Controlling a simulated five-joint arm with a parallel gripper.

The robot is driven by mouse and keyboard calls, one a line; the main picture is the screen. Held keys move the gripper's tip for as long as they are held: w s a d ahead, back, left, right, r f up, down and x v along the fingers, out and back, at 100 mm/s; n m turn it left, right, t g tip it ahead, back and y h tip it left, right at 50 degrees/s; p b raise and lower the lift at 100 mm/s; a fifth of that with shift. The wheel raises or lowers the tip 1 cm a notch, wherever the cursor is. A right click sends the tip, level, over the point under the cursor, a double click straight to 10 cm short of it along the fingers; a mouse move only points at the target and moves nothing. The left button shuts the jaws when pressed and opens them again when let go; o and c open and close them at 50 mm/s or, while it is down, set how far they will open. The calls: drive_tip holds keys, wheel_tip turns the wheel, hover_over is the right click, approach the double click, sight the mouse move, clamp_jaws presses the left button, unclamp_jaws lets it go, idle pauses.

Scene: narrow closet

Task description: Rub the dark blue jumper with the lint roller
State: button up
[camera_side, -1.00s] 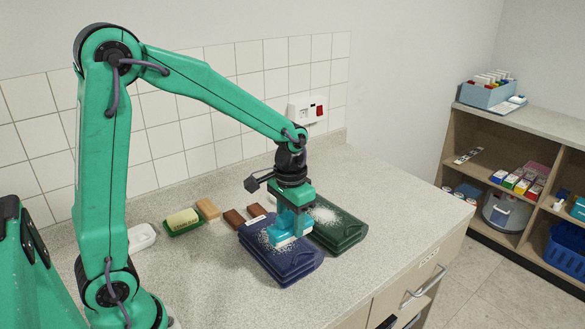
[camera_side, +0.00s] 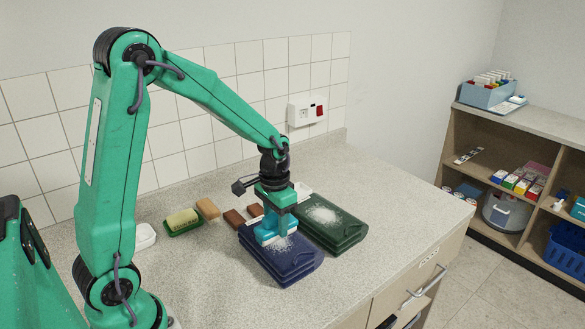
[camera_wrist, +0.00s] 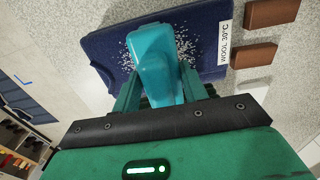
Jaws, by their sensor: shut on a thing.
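The dark blue jumper (camera_side: 290,268) lies folded on the speckled worktop, with white lint on its upper face; it also shows in the wrist view (camera_wrist: 103,52). My gripper (camera_side: 275,215) is over the jumper's back left part, shut on the teal lint roller (camera_wrist: 152,58). In the side view the roller (camera_side: 268,233) is low at the jumper's surface; I cannot tell whether it touches. Lint shows on both sides of the roller in the wrist view. The roller hides the fabric under it.
A dark green folded jumper (camera_side: 345,234) with white lint lies close on the right. Two brown blocks (camera_side: 234,218) and a white "WOOL 30°C" label (camera_wrist: 224,42) are behind. A green brush (camera_side: 183,222) lies left. The worktop in front is clear.

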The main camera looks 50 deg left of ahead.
drive_tip(key=shift+a, duration=2.75)
drive_tip(key=shift+d, duration=5.7)
drive_tip(key=shift+s, duration=0.4)
drive_tip(key=shift+s+a, duration=0.1)
drive_tip(key=shift+s, duration=0.15)
drive_tip(key=shift+a, duration=5.6)
drive_tip(key=shift+d, duration=5.8)
wheel_tip(320, 180, up, 8)
drive_tip(key=shift+a+r, duration=0.15)
